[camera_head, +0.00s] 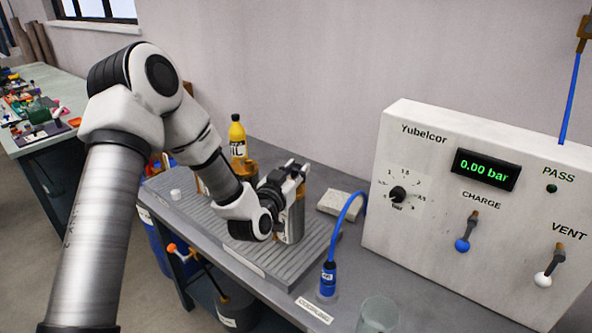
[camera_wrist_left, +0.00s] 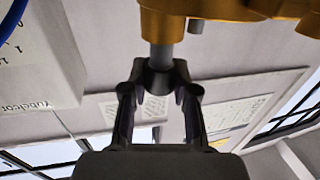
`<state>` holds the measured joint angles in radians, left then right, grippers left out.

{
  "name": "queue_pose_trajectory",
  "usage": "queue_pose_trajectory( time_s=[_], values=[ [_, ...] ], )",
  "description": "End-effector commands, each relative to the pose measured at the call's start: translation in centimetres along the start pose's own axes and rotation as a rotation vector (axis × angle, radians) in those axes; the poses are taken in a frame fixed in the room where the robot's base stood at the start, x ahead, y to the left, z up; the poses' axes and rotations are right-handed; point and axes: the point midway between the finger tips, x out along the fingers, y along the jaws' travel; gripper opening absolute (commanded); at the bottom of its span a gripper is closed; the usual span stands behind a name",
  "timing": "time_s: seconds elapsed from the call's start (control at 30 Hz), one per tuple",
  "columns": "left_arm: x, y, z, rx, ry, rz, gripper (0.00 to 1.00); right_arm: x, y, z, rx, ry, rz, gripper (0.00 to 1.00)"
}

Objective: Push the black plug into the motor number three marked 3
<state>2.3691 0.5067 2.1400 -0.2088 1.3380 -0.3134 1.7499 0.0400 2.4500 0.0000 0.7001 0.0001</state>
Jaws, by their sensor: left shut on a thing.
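My left gripper (camera_head: 295,175) is over a grey, cylinder-shaped motor (camera_head: 292,222) on the ribbed tray (camera_head: 205,222). In the left wrist view its fingers (camera_wrist_left: 160,82) are shut on a small dark piece, likely the black plug (camera_wrist_left: 158,78). The piece lines up with a grey stub (camera_wrist_left: 165,54) of a gold motor body (camera_wrist_left: 215,12) and seems to touch it; how deep it sits I cannot tell. No number 3 is readable on the motors. The arm and hand hide part of them. My right gripper is not in view.
A white Yubelcor panel (camera_head: 400,145) stands at the right with a display reading 0.00 bar, a CHARGE lever and a VENT lever. A blue hose with a connector (camera_head: 328,278) rises in front of it. A yellow bottle (camera_head: 237,138) and a glass (camera_head: 378,315) stand nearby.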

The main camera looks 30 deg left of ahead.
Motion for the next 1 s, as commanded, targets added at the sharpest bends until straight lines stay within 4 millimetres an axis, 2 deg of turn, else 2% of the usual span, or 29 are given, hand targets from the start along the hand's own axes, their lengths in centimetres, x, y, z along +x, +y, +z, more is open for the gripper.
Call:
queue_pose_trajectory(
  time_s=[1.0],
  values=[
    [0.0, 0.0, 2.3, 0.000, -0.002, 0.000, 0.00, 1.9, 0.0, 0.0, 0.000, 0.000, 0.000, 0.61]
  ],
)
